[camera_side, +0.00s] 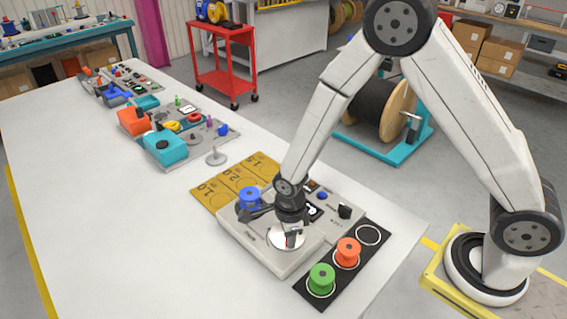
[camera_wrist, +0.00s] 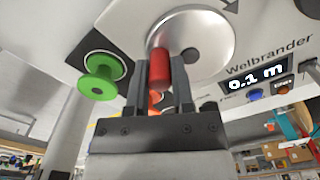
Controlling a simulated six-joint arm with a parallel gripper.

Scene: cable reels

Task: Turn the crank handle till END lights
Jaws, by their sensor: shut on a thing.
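The crank is a silver disc (camera_wrist: 205,32) on the front of a light grey winding machine (camera_side: 262,254); it also shows under my gripper in the side view (camera_side: 280,238). Its red handle (camera_wrist: 159,60) stands off the disc. My gripper (camera_wrist: 162,75) is shut on the red handle, one finger on each side. In the side view my gripper (camera_side: 292,232) covers part of the disc. The display (camera_wrist: 258,78) reads 0.1 m. A blue reel (camera_side: 250,195) sits on the machine, left of my gripper. I cannot pick out a lit END lamp.
A black strip (camera_side: 309,295) in front of the machine holds a green reel (camera_side: 321,277) and an orange reel (camera_side: 348,250); its third ring is empty. A yellow numbered board (camera_side: 204,195) lies behind the machine.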

